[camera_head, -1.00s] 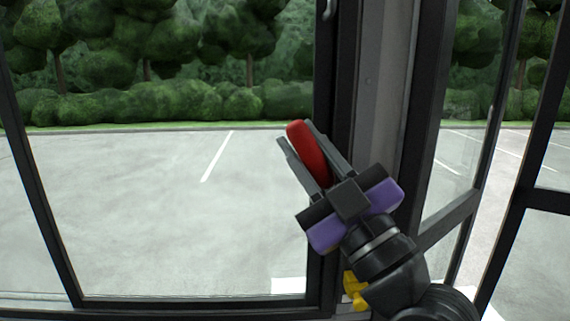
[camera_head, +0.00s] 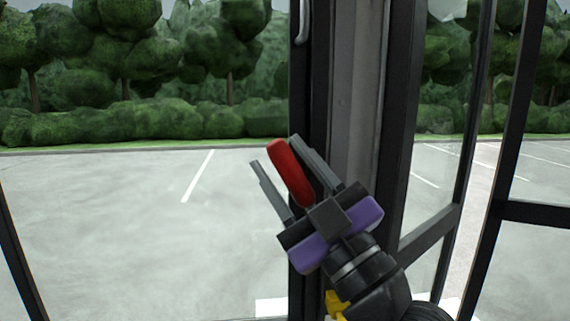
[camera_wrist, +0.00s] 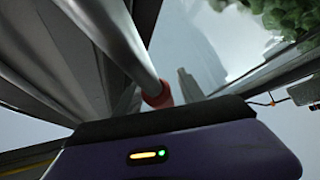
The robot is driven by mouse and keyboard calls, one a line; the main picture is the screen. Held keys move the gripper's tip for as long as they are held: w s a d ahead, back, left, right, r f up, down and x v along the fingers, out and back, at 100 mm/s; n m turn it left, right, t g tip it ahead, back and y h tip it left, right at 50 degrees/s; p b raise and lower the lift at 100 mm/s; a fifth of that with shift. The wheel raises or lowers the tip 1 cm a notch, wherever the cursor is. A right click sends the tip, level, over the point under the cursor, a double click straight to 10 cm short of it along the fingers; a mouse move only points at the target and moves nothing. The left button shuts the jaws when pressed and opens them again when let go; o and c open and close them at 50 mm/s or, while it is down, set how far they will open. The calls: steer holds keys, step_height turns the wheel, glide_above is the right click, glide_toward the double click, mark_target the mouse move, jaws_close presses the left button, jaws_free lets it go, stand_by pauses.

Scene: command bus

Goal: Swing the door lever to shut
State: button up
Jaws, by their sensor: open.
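The red lever handle (camera_head: 290,173) stands beside the dark door post, tilted with its upper end to the left. My gripper (camera_head: 276,151) is open around it, with one grey finger on each side and a clear gap to the left finger. In the head view I cannot tell whether the right finger touches it. In the wrist view, a red piece (camera_wrist: 157,96) shows at the end of a long grey bar, beside a grey finger (camera_wrist: 190,86). The lever's base is hidden behind my gripper.
Glass panels with dark frames are on both sides. Yellow parts (camera_head: 337,305) show low by my arm. A parking lot and trees lie beyond the glass.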

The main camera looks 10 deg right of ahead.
mark_target(305, 195)
steer(key=b+v, duration=0.2)
steer(key=v, duration=0.5)
steer(key=shift+w, duration=0.1)
steer(key=shift+s+d+f, duration=0.2)
steer(key=shift+s, duration=0.2)
